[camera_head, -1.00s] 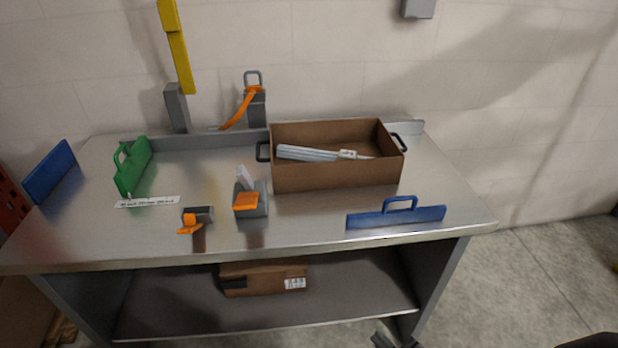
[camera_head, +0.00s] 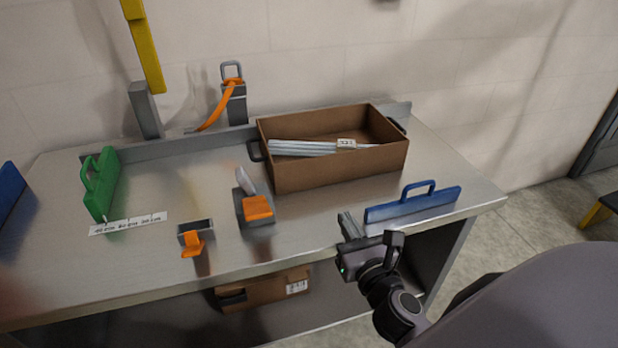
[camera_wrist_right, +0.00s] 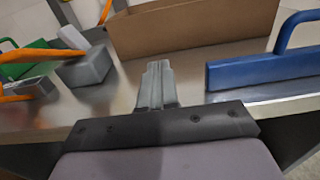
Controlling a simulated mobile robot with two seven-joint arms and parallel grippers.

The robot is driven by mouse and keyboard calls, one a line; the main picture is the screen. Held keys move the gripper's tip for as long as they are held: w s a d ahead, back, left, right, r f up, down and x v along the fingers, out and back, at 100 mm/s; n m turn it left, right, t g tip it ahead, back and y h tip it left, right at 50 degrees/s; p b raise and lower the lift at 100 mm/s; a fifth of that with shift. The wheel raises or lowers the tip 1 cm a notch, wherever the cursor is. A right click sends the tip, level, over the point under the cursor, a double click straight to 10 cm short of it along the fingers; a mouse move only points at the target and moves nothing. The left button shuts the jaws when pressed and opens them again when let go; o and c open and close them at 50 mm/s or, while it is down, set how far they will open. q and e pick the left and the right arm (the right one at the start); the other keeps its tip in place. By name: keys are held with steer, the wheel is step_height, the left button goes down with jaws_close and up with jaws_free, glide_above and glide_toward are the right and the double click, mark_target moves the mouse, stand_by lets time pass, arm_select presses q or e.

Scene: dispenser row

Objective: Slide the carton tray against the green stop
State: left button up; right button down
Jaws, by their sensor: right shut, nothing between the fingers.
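The carton tray (camera_head: 335,169) is an open brown box with dark side handles at the back right of the steel bench, holding a pale grey bar with a label. Its front wall (camera_wrist_right: 195,28) also shows in the right wrist view. My right gripper (camera_head: 347,222) is shut and empty at the bench's front edge, in front of the tray and left of the blue plate. Its closed fingers (camera_wrist_right: 157,84) point towards the tray, apart from it. My left gripper is out of view.
A blue plate with a handle (camera_head: 412,204) stands at the front right. A white label strip (camera_head: 128,223) lies near the green stop. A low metal rail (camera_head: 185,145) runs along the back.

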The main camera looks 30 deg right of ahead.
mark_target(319, 171)
steer(key=shift+w+d+r, duration=0.1)
steer(key=shift+w+r, duration=0.1)
steer(key=shift+w, duration=0.2)
steer(key=p+x, duration=0.1)
steer(key=x, duration=1)
steer(key=shift+w+d, duration=0.2)
steer(key=shift+w, duration=0.2)
steer(key=shift+w+d+f, duration=0.1)
steer(key=shift+w+d, duration=0.05)
steer(key=shift+w, duration=0.4)
steer(key=shift+b+x, duration=0.3)
steer(key=shift+x, duration=1.15)
